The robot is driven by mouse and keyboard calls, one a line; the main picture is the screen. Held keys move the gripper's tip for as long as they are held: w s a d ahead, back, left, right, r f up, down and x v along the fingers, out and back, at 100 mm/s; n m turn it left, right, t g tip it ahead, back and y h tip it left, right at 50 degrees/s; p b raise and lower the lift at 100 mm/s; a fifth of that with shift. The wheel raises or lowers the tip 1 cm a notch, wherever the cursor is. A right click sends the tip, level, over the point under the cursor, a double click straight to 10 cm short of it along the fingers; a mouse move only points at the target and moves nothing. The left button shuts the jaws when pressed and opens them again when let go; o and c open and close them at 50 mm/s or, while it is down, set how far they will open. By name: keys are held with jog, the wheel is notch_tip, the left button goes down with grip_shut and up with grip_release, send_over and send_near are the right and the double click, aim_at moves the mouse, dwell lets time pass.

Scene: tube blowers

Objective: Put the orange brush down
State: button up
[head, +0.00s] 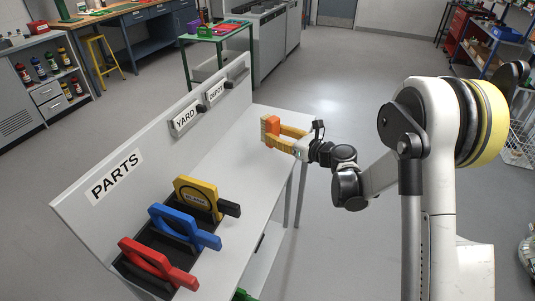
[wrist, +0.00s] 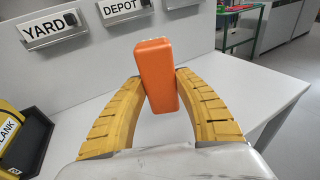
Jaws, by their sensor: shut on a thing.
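My gripper (head: 284,134) has two curved yellow fingers, shut on the orange brush (head: 272,124). In the wrist view the brush (wrist: 160,72) stands nearly upright between the fingertips (wrist: 161,80), tilted a little. It is over the right, far end of the white bench (head: 255,160), in front of the panel with the YARD and DEPOT labels. I cannot tell whether its lower end touches the bench top. Parts of its sides are hidden by the fingertips.
A red tool (head: 150,262), a blue one (head: 178,228) and a yellow one (head: 197,192) stand in dark holders by the PARTS label (head: 117,174). The bench top between holders and gripper is clear.

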aim_at(268, 147)
jog(key=a+f, duration=0.2)
jog(key=shift+s+a+b, duration=0.15)
jog(key=shift+a+b, duration=0.2)
notch_tip(268, 147, down, 4)
jog(key=shift+r+b, duration=0.1)
jog(key=shift+b, duration=1.1)
jog(key=shift+r, duration=0.1)
jog(key=o, duration=1.2)
jog(key=shift+f, duration=0.2)
jog(key=shift+o, duration=0.2)
jog(key=shift+r, duration=0.15)
